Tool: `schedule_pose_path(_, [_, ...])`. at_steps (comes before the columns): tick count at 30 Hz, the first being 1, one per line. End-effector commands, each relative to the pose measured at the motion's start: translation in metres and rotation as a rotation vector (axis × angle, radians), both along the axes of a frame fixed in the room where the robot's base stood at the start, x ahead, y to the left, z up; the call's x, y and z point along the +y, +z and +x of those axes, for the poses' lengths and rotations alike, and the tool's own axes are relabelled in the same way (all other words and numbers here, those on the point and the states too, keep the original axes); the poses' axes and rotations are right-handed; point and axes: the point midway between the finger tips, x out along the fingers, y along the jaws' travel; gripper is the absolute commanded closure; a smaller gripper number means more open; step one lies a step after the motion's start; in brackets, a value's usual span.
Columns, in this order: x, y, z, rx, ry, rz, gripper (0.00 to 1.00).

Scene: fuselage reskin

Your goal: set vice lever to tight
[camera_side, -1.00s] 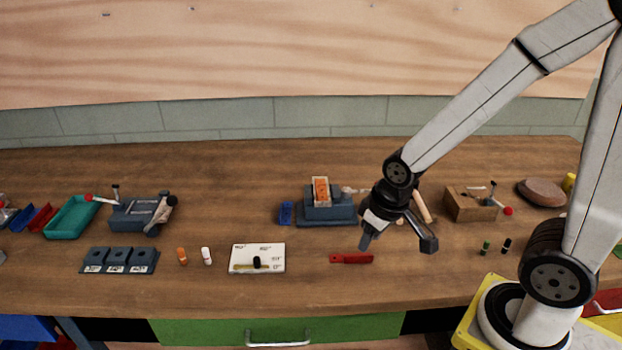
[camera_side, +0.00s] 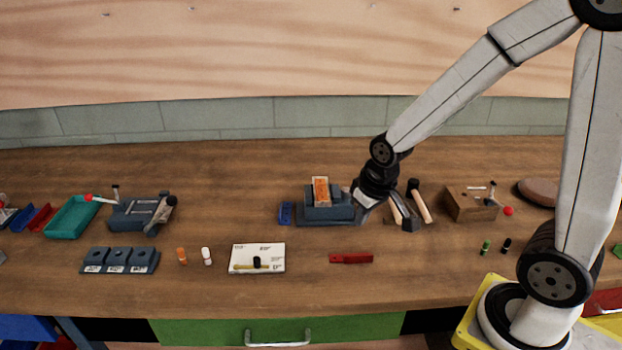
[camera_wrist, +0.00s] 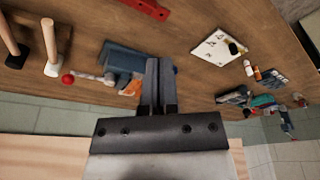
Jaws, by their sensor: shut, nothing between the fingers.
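The blue-grey vice (camera_side: 328,208) stands mid-bench in the side view, with an orange-and-wood piece (camera_side: 320,190) in its jaws. In the wrist view the vice (camera_wrist: 120,62) lies just left of my fingers, and its lever (camera_wrist: 90,76) points left, ending in a red ball. In the side view my arm hides the lever. My gripper (camera_side: 362,214) is shut and empty, at the vice's right end. In the wrist view my closed fingers (camera_wrist: 159,80) overlap the vice's edge; I cannot tell whether they touch it.
Two hammers (camera_side: 418,202) lie close to the right of my gripper. A wooden box (camera_side: 470,204) with a red-knobbed lever stands farther right. A red tool (camera_side: 351,258) and a white plate (camera_side: 257,258) lie in front. Another blue-grey fixture (camera_side: 140,212) is at left. The bench behind the vice is clear.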

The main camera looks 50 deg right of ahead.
Motion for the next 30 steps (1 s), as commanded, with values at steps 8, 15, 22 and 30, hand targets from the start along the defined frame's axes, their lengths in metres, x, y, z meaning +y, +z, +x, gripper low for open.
schedule_pose_path(8, [-0.059, 0.007, 0.052, -0.015, -0.158, -0.003, 1.00])
schedule_pose_path(15, [-0.121, 0.010, 0.087, -0.026, -0.295, -0.007, 1.00])
schedule_pose_path(22, [-0.184, 0.010, 0.108, -0.038, -0.421, -0.012, 1.00])
schedule_pose_path(30, [-0.231, 0.010, 0.116, -0.045, -0.509, -0.017, 1.00])
